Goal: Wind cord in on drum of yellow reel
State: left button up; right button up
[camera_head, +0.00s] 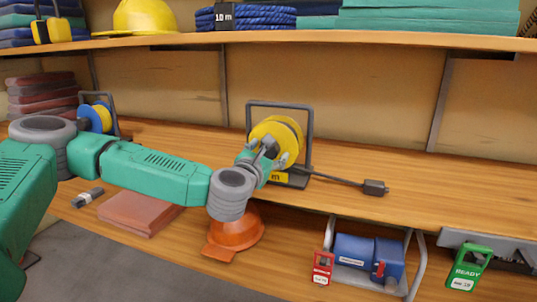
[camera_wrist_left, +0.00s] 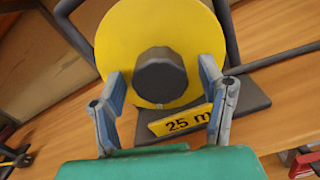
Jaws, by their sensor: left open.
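The yellow reel (camera_head: 277,138) stands upright in a dark grey frame on the wooden bench, at the middle of the head view. A dark cord (camera_head: 335,179) runs from it to the right along the bench and ends in a dark plug (camera_head: 375,188). In the left wrist view the yellow drum (camera_wrist_left: 125,40) faces me, with a dark round knob (camera_wrist_left: 160,75) at its centre and a "25 m" label below. My left gripper (camera_wrist_left: 168,88) is open, its fingers on either side of the knob and apart from it. My right gripper is not in view.
A second reel (camera_head: 97,117), blue and yellow, stands at the left. A brown folded stack (camera_head: 140,212) and an orange hard hat (camera_head: 236,232) are near the front edge. A blue machine (camera_head: 368,258) sits at the lower right.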

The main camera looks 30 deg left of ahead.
pick_arm(q)
jog(key=c, duration=1.2)
jog(key=shift+o, duration=0.2)
